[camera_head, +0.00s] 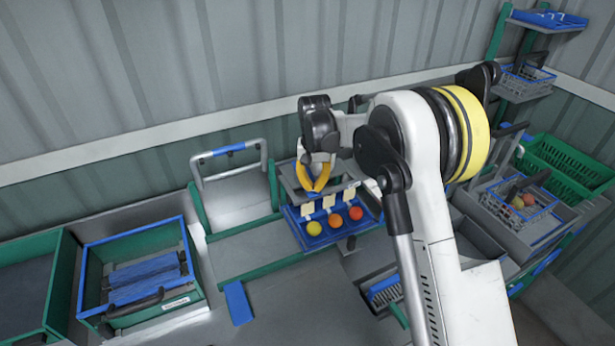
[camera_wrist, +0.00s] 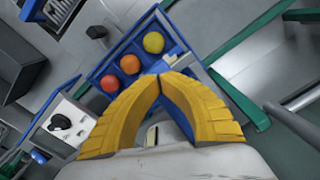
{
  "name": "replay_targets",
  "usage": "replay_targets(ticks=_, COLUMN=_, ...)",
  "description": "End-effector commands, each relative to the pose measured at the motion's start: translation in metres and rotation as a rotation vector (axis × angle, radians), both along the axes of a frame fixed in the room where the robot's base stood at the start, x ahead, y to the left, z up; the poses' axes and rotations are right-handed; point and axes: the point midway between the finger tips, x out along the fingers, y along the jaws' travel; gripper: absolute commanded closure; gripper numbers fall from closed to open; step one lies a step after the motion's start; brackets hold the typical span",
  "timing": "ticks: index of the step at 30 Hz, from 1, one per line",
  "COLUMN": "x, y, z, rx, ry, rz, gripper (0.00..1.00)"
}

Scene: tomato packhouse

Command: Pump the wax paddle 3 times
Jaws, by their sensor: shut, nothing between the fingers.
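My gripper (camera_head: 318,189) has yellow fingers and points down over a grey box behind the blue tomato tray (camera_head: 293,228). In the wrist view its fingertips (camera_wrist: 160,77) meet, with nothing held between them. I cannot tell for sure which part is the wax paddle. A flat blue plate (camera_head: 237,302) lies on the bench left of the tray. A pale, slotted piece (camera_wrist: 152,135) shows between the curved fingers, partly hidden by them. I cannot tell whether my fingers touch anything below.
The tray holds a yellow (camera_head: 313,228), an orange (camera_head: 335,220) and a red tomato (camera_head: 355,213), with white tags behind. A blue-gripped bar (camera_head: 228,149) stands left. A green bin (camera_head: 186,300) stands farther left. Crates and a shelf (camera_head: 548,22) are right.

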Motion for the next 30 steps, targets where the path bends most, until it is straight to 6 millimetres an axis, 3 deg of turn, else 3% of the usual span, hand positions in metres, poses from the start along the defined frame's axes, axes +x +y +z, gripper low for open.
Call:
replay_targets(ticks=13, x=0.0, y=0.0, z=0.001, rx=0.0, ry=0.0, rz=0.0, gripper=1.0)
replay_targets(ticks=30, x=0.0, y=0.0, z=0.05, rx=0.0, ry=0.0, rz=0.0, gripper=1.0)
